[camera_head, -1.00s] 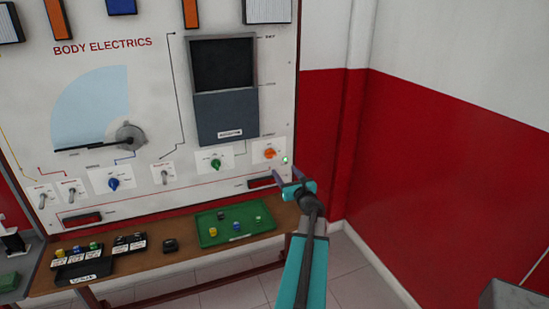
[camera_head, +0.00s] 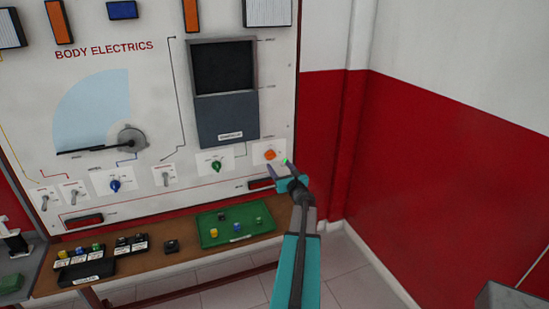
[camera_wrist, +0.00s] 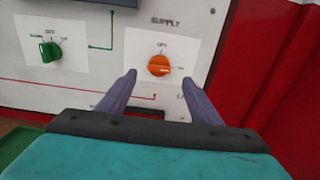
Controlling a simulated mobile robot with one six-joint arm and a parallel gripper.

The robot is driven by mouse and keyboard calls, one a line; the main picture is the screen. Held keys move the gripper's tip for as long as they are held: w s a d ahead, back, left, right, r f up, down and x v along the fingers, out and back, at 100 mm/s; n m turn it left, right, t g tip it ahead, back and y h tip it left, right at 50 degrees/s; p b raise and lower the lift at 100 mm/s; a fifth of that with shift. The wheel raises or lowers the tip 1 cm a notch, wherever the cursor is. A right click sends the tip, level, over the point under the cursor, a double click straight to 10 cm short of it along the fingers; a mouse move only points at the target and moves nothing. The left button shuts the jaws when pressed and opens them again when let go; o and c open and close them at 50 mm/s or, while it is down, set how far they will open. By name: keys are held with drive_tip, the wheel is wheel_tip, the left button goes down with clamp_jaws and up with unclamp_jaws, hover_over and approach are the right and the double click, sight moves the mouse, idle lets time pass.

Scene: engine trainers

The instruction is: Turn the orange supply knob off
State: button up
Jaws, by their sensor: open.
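The orange supply knob (camera_wrist: 159,66) sits on a white label plate on the panel, with "SUPPLY" printed above it. Its pale pointer mark faces right and slightly down, toward the right-hand label. My gripper (camera_wrist: 165,84) is open and empty. Its two fingers point at the panel, one lower left and one lower right of the knob, apart from it. In the head view my gripper (camera_head: 281,171) is just below and right of the knob.
A green knob (camera_wrist: 50,51) is left of the orange one. Below the panel, a wooden shelf (camera_head: 185,252) bears a green tray (camera_head: 208,236) with small coloured pieces. A dark red bar (camera_head: 262,183) sits under the knob. A red and white wall (camera_head: 440,150) stands right.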

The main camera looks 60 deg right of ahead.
sight(272, 157)
drive_tip(key=shift+p+x, duration=1.25)
drive_tip(key=shift+x, duration=2.55)
